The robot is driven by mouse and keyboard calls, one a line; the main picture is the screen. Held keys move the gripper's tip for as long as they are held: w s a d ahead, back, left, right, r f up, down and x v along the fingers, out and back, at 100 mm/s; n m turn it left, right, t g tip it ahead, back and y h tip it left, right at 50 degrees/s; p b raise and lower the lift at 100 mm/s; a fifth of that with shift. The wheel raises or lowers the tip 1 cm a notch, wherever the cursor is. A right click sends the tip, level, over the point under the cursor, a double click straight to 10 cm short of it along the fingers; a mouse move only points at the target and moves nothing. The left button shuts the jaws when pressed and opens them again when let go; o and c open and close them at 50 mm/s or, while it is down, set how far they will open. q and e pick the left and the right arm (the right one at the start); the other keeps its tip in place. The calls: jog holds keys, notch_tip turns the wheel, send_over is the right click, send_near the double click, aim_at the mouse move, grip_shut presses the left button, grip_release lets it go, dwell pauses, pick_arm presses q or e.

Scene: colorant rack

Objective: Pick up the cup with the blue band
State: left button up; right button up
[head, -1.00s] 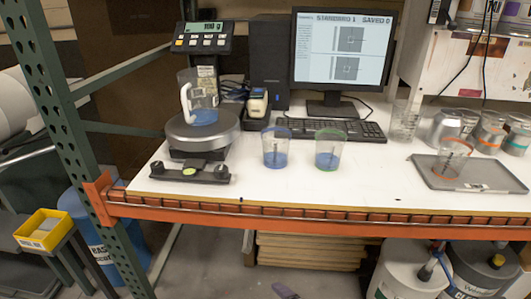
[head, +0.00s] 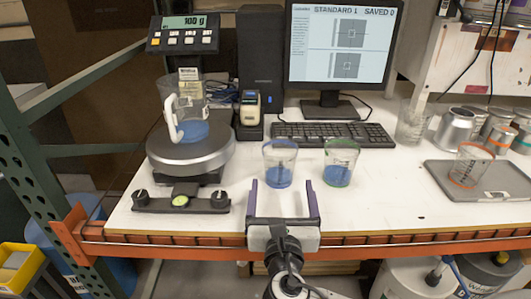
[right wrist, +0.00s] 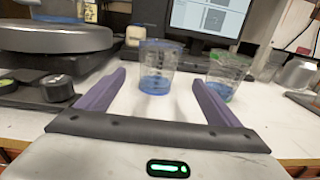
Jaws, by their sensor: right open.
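The cup with the blue band (head: 279,165) stands upright on the white table, clear with blue liquid inside. It also shows in the right wrist view (right wrist: 155,70), ahead of and between the purple fingers. The cup with the green band (head: 340,163) stands to its right, also holding blue liquid, and shows in the right wrist view (right wrist: 222,75). My right gripper (head: 284,188) is open and empty at the table's front edge, its fingers pointing toward the blue-banded cup without enclosing it. My left gripper is not in view.
A scale (head: 190,150) with a handled jug (head: 190,112) stands at the left. A keyboard (head: 332,134) and monitor (head: 340,45) are behind the cups. A grey tray (head: 440,178) holds an orange-banded cup (head: 469,166) at the right. Metal cans (head: 456,129) stand behind it.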

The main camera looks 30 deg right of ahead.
aim_at(281, 173)
jog(key=x, duration=0.3)
jog(key=shift+w+a, duration=0.15)
jog(key=shift+w+d+r, duration=0.1)
jog(key=shift+w+d, duration=0.4)
jog(key=shift+d, duration=0.1)
jog(key=shift+w+d, duration=0.15)
jog(key=shift+w, duration=0.1)
jog(key=x, duration=0.4)
jog(key=shift+w+f+p, duration=0.25)
jog(key=shift+f+p, duration=0.05)
jog(key=shift+p, duration=0.05)
jog(key=shift+w+d, duration=0.1)
jog(key=shift+w, duration=0.25)
jog(key=c, duration=1)
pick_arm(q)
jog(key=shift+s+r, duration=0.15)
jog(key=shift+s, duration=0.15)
pick_arm(e)
jog(key=shift+c, duration=0.8)
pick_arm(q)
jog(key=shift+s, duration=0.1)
pick_arm(e)
jog(key=shift+r, duration=0.1)
